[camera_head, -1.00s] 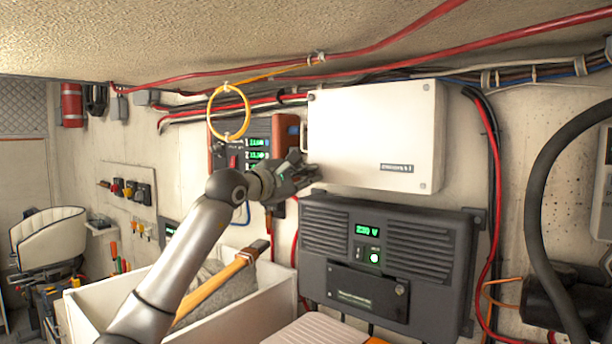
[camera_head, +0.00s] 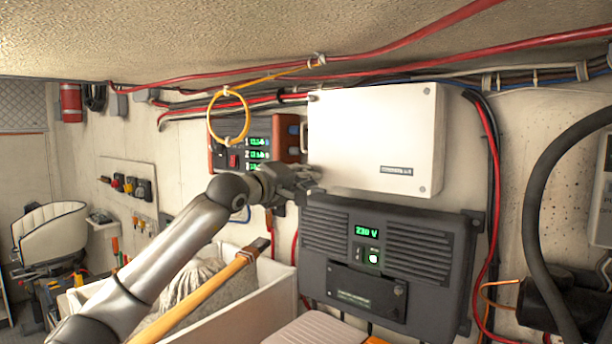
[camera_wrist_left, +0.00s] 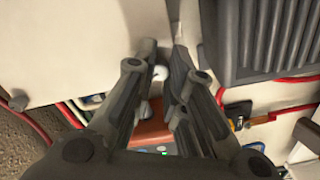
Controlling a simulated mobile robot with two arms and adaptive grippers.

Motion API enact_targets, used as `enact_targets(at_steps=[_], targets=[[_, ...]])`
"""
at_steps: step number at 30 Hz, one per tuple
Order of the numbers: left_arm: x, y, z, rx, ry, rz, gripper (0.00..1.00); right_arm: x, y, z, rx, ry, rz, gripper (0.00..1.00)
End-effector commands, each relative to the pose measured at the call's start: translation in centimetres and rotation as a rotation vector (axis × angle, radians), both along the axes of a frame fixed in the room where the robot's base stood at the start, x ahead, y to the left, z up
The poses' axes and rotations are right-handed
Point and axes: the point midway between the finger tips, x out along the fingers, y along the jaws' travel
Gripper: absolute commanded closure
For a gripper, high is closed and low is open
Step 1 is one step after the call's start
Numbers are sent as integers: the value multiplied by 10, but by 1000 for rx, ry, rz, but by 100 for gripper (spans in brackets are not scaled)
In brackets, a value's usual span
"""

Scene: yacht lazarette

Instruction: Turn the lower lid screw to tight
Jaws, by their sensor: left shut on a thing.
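The white box lid (camera_head: 375,135) is mounted on the wall, with small round screws at its corners. My left gripper (camera_head: 314,175) is at the lid's lower left corner and hides the lower lid screw there in the head view. In the left wrist view, the fingers (camera_wrist_left: 165,50) point at the white lid (camera_wrist_left: 75,40) and are closed around the screw. A pale round spot, likely the lower lid screw (camera_wrist_left: 160,73), shows between them. The screw's turn angle cannot be read. My right gripper is in neither view.
A dark inverter unit (camera_head: 390,265) with a green display sits just below the lid. A panel with green readouts (camera_head: 258,145) is left of it. A yellow cable loop (camera_head: 247,120) hangs above my arm.

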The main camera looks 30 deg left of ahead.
Motion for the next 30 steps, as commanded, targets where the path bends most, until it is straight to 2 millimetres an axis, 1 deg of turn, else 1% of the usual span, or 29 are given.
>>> enact_targets(at_steps=[6, 13, 21, 30], targets=[[0, 0, -2, 165, -5, 0, 100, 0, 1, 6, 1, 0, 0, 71], [0, 0, -2, 280, -14, 0, 100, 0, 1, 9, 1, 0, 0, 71], [0, 0, -2, 337, -19, -1, 100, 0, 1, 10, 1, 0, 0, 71], [0, 0, -2, 343, -20, -1, 100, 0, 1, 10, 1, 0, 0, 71]])
